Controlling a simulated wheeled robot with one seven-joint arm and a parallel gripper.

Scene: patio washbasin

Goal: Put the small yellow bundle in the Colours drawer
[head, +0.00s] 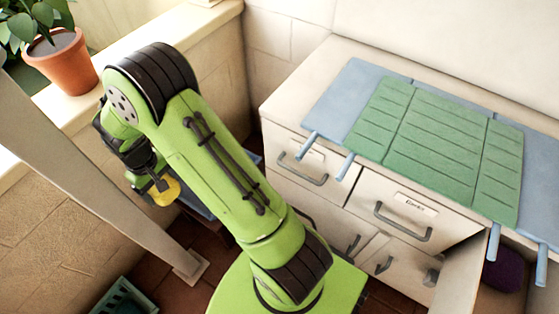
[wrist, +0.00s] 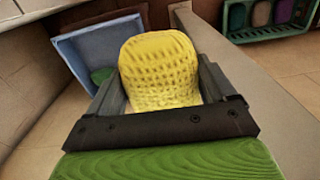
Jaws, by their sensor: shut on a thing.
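My gripper (head: 157,186) is shut on the small yellow bundle (head: 166,191), at the left of the head view, away from the cabinet. In the wrist view the yellow bundle (wrist: 160,62) is a knobbly rounded block between the two fingers of my gripper (wrist: 160,90). The cabinet (head: 335,205) has a drawer with a label that looks like "Darks" (head: 413,225) and a drawer to its left (head: 305,165) whose label I cannot read. Both look shut. I cannot read "Colours" on any front. Part of the lower cabinet is hidden by my arm.
A purple bundle (head: 503,270) lies in an open space at the cabinet's lower right. A green mat (head: 450,145) and blue-grey cloth cover the top. A green crate (wrist: 272,34) holds several bundles. A blue tray (wrist: 88,48) holds something green. A post (head: 100,175) stands near my gripper.

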